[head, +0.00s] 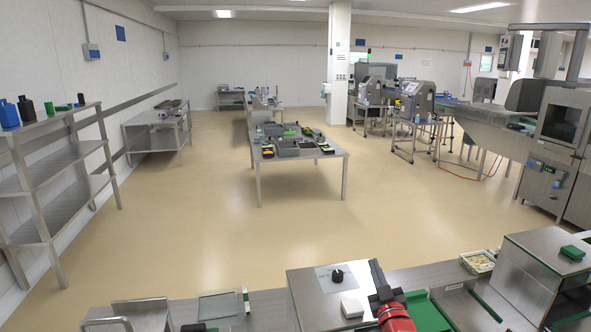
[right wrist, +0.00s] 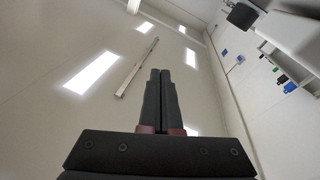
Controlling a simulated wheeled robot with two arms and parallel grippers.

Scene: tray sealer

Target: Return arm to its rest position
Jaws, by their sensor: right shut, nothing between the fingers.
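My right gripper (head: 377,268) shows at the bottom of the head view, right of centre, with its dark fingers raised above a red wrist part. It appears in front of the steel bench; any contact with the bench cannot be told. In the right wrist view its two black fingers (right wrist: 160,78) are together and empty, pointing toward the ceiling. My left gripper is not in view.
A steel box with a black knob (head: 337,275) and a white block (head: 352,308) sits left of my right gripper. A filled tray (head: 478,262) and a steel machine (head: 545,265) stand to its right. The floor (head: 210,240) beyond is clear up to a table (head: 300,162).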

